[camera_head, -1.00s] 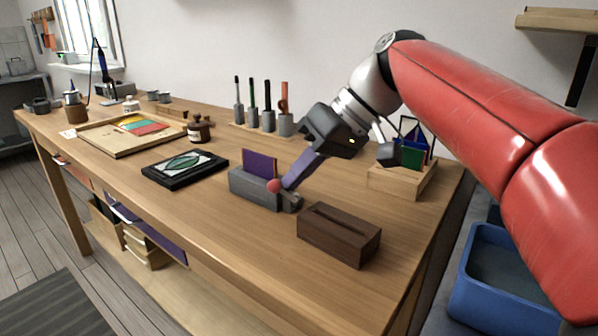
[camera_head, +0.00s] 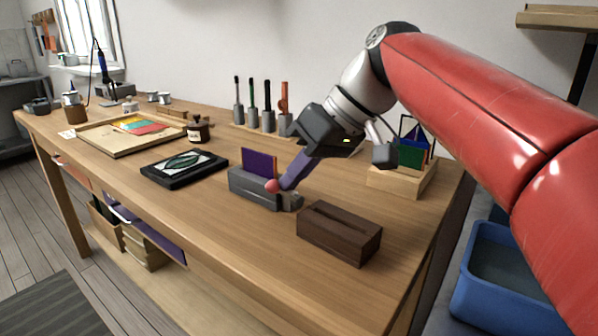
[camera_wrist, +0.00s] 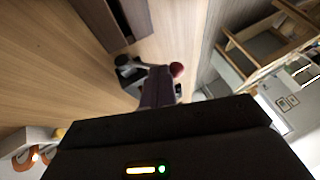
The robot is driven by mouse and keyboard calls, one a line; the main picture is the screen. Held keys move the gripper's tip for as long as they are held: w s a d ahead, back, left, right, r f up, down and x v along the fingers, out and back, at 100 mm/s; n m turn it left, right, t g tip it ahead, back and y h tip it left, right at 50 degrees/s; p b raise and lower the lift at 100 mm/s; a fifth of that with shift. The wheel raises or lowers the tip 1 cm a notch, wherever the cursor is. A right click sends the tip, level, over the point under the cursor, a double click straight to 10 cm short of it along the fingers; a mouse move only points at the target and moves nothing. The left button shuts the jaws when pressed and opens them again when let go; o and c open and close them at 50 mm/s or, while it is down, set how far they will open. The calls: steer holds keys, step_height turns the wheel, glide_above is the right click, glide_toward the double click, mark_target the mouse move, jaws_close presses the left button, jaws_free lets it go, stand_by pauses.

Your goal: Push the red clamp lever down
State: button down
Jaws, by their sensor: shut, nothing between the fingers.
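The red ball knob (camera_head: 271,185) of the clamp lever is at the right end of the grey clamp (camera_head: 246,190) on the workbench. A purple sheet (camera_head: 259,162) stands upright in the clamp. My gripper (camera_head: 286,186) is shut and empty, pointing down and left, with its fingertips right beside the knob. I cannot tell whether they touch it. The fingers hide much of the lever arm. In the wrist view the red knob (camera_wrist: 177,69) shows just past the fingertips, with part of the clamp beside it.
A dark wooden slotted block (camera_head: 339,234) stands to the right of the clamp. A black framed leaf panel (camera_head: 185,168) lies to the left. A wooden rack with coloured sheets (camera_head: 412,158) stands behind my gripper. A row of tools in grey holders (camera_head: 268,120) is at the back.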

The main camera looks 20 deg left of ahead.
steer(key=s+t+b, duration=0.1)
steer(key=f+t+b, duration=0.1)
steer(key=shift+s+a+f+n+h+b, duration=0.25)
steer(key=shift+s+a+n+h+b, duration=0.05)
steer(key=shift+s+n+h+b, duration=0.1)
steer(key=t+b, duration=0.1)
steer(key=s+f+t, duration=0.1)
steer(key=n+t+b, duration=0.1)
steer(key=shift+s+a+f+t+h+b, duration=0.2)
steer(key=shift+s+f+t+h+b, duration=0.1)
steer(key=shift+h, duration=0.1)
steer(key=shift+f, duration=0.25)
steer(key=shift+s+a+f, duration=0.1)
steer(key=shift+s, duration=0.05)
